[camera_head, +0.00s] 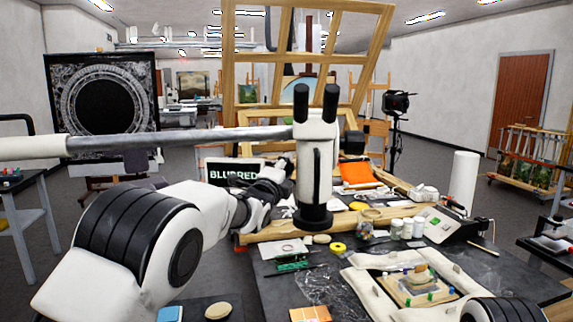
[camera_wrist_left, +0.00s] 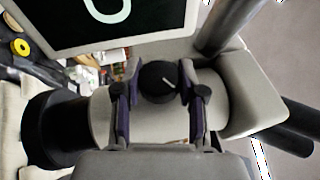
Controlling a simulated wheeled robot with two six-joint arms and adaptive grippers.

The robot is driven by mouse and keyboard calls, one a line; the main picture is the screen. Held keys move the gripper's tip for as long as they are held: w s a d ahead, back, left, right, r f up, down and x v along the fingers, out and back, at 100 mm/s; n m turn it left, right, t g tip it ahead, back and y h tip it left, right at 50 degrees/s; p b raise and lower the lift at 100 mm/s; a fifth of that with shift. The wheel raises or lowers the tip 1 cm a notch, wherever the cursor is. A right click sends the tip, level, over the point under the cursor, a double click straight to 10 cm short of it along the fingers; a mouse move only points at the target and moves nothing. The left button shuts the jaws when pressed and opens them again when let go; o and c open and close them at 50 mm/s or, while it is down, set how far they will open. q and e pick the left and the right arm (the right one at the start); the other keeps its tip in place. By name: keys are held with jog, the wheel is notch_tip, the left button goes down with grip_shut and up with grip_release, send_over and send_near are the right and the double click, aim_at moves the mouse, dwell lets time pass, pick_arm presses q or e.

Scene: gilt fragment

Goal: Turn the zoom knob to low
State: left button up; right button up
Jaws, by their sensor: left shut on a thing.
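The microscope (camera_head: 318,165) is white with two black eyepieces and a dark lower ring, hung on a grey boom arm (camera_head: 200,140). The zoom knob (camera_wrist_left: 157,82) is a round black dial with a white pointer line, which points up and right in the left wrist view. My left gripper (camera_head: 287,172) is at the microscope's left side. In the left wrist view its fingers (camera_wrist_left: 159,98) are shut on the knob, one on each side. The knob itself is hidden in the head view. My right gripper is not in view.
A screen (camera_head: 234,171) reading "BLURRED" stands behind my left wrist; its edge is close above the gripper in the left wrist view. The dark table (camera_head: 300,290) below holds white jars (camera_head: 407,228), yellow tape (camera_head: 338,247) and white cushions (camera_head: 365,290) around a gilt piece.

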pick_arm(q)
jog(key=shift+r, duration=0.15)
dwell(0.3)
jog(key=o, duration=1.2)
jog(key=shift+a, duration=0.1)
jog(key=shift+c, duration=0.2)
jog(key=shift+a, duration=0.1)
jog(key=shift+s, duration=0.1)
jog(key=shift+s+f, duration=0.2)
jog(key=shift+s, duration=0.05)
jog(key=v, duration=1.1)
jog(key=shift+s+r, duration=0.15)
jog(key=shift+r, duration=0.1)
